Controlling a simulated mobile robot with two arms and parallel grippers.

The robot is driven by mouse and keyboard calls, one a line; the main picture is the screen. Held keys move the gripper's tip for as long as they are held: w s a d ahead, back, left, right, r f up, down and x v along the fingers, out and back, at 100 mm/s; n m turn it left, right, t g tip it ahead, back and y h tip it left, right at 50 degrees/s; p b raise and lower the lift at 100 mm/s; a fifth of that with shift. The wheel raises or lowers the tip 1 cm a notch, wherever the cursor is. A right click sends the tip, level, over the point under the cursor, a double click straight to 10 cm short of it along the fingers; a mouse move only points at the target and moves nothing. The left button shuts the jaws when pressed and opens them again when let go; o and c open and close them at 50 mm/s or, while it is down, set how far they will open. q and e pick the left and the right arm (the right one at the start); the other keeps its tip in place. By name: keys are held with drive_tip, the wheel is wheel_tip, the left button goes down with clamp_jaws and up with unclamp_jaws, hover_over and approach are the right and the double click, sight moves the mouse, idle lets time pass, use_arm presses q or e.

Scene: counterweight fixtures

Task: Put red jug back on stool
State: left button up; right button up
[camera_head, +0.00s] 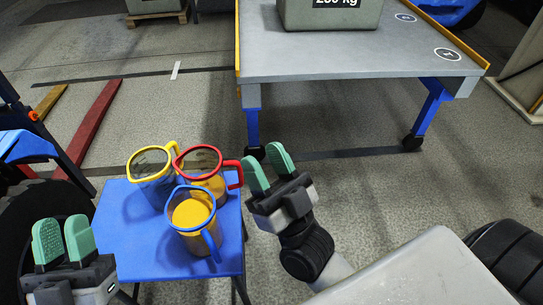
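The red jug (212,183), with a red rim and red handle and orange contents, shows over the blue stool (128,232), towards its right edge. Its lower part is hidden by a blue-rimmed jug (192,213), so I cannot tell whether its base touches the seat. A yellow-rimmed jug (153,178) stands beside it to the left. My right gripper (267,166) is just right of the red handle, its fingers apart and nothing between them. My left gripper (63,238) is at the lower left, left of the stool, open and empty.
A grey wheeled table (340,58) with blue legs stands behind to the right, bearing a grey weight (330,14). A red beam (92,122) lies on the floor at the left. Open floor lies between the stool and the table.

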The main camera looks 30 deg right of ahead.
drive_tip(key=shift+s+d+r+n+g+y, duration=0.2)
drive_tip(key=shift+r+n+g+y, duration=0.1)
drive_tip(key=shift+n+y, duration=0.25)
drive_tip(key=shift+s+d+r+n+g+y, duration=0.1)
drive_tip(key=shift+d+r+n+g+y, duration=0.15)
drive_tip(key=shift+n+y, duration=0.25)
drive_tip(key=shift+a, duration=0.1)
